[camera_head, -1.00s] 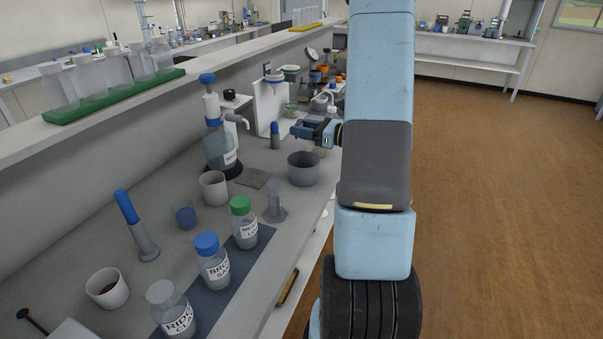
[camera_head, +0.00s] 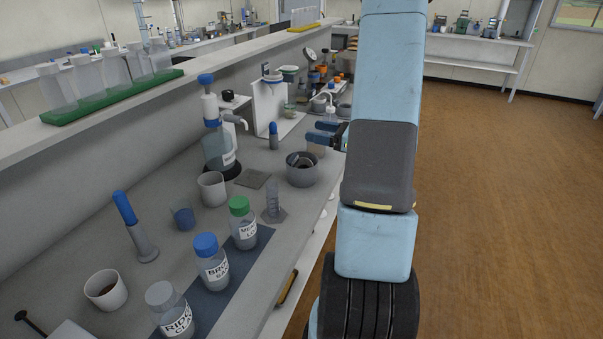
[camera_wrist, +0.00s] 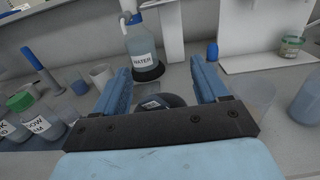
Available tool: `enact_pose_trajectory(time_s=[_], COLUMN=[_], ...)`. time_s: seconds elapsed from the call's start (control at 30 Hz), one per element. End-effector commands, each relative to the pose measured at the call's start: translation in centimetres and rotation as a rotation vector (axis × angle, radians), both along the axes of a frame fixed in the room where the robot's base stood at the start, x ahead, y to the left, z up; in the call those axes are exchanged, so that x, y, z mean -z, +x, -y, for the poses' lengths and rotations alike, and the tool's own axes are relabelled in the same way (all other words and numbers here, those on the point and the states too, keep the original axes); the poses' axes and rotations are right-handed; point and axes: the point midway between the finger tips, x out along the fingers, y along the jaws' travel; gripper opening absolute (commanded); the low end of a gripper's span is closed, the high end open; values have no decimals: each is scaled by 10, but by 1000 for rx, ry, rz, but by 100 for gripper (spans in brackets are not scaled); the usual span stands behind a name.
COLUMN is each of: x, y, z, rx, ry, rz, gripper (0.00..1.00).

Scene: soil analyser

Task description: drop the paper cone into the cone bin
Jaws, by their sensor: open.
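The cone bin appears to be the grey round pot (camera_head: 302,173) on the bench, in the middle of the head view. A small pale and dark curved shape (camera_head: 301,161) shows inside it, which looks like the paper cone; its outline is too small to be sure. My gripper (camera_head: 312,133) is open and empty, above and behind the pot at the bench's right edge. In the wrist view the blue fingers (camera_wrist: 161,75) stand wide apart with nothing between them. Part of the dark pot (camera_wrist: 172,100) shows below them, its front hidden by my gripper.
A water dispenser bottle (camera_head: 219,145) stands behind left of the pot, with a flat grey tile (camera_head: 253,178) nearby. A white beaker (camera_head: 212,188), a measuring cylinder (camera_head: 274,203) and labelled soil bottles (camera_head: 211,262) stand nearer. The floor (camera_head: 490,200) at right is clear.

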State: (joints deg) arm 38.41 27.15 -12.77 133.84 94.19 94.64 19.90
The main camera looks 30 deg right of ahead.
Motion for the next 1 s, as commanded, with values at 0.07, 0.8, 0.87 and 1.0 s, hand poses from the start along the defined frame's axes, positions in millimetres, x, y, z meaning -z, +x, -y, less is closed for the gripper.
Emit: enact_pose_trajectory(time_s=[0.07, 0.8, 0.87, 1.0], x=[0, 1, 1, 1], y=[-13, -64, -63, -63], z=[11, 49, 49, 49], rx=[4, -1, -1, -1], ry=[-1, -1, -1, -1], rz=[-1, -1, -1, -1], gripper=[73, 73, 73, 73])
